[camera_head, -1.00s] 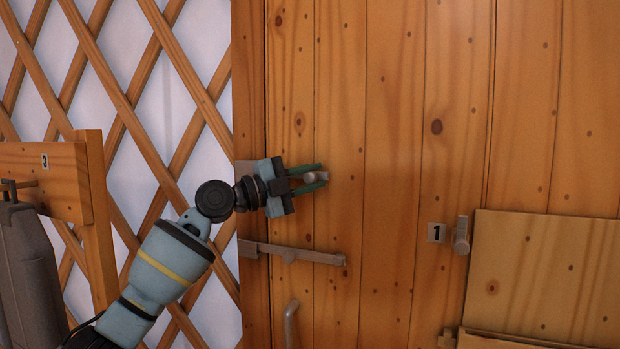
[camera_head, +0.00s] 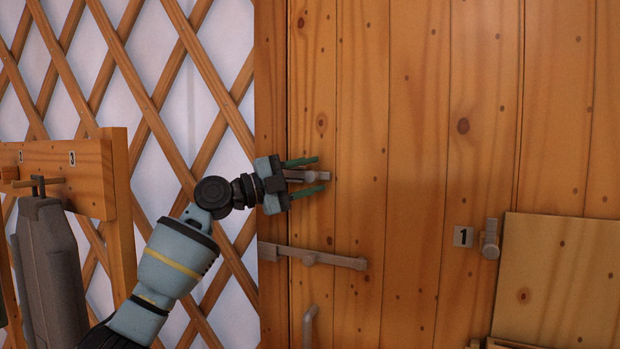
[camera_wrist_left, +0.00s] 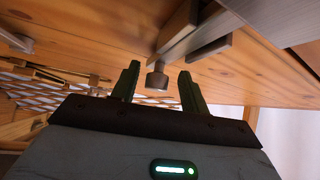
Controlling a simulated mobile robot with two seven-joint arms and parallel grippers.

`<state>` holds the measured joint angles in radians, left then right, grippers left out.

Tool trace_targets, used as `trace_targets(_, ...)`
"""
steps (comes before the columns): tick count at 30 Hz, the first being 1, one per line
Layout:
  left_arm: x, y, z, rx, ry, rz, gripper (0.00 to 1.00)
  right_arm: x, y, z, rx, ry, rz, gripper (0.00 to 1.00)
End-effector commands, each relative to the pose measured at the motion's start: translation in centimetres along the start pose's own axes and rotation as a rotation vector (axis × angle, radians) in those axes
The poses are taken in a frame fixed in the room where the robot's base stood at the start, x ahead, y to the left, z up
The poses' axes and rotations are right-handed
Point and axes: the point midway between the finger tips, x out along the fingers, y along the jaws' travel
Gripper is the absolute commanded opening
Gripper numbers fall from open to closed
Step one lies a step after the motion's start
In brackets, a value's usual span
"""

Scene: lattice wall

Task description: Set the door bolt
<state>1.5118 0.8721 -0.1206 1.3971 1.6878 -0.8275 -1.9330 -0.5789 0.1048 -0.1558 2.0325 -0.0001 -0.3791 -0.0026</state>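Two grey metal fittings are on the plank door (camera_head: 415,130). The upper bolt (camera_head: 322,176) is a short bar, and its left part is hidden behind my left gripper. The lower one is a long bar (camera_head: 335,261) with a small knob, lying across the gap between frame and door. My left gripper (camera_head: 318,174) is open, with one green finger above and one below the upper bolt's bar. My right gripper is not in view.
A curved grey handle (camera_head: 309,326) is below the lower bar. At left, a grey item (camera_head: 50,260) hangs from a wooden rack (camera_head: 85,178) before the lattice wall (camera_head: 150,75).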

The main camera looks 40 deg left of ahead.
Motion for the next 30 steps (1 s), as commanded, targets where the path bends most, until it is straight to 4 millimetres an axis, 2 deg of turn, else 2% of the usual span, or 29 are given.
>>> trace_targets(8,-0.4,0.3,0.0,0.0,0.001,0.004,0.45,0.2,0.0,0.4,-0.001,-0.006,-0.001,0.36)
trace_targets(15,-3.8,0.5,0.1,-0.001,-0.001,0.005,0.45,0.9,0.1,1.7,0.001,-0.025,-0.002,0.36)
trace_targets(21,-6.6,0.4,0.1,-0.002,-0.002,0.004,0.45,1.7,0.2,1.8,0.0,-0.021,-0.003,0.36)
trace_targets(30,-7.8,0.1,0.0,0.0,0.001,0.002,0.45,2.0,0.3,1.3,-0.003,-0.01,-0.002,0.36)
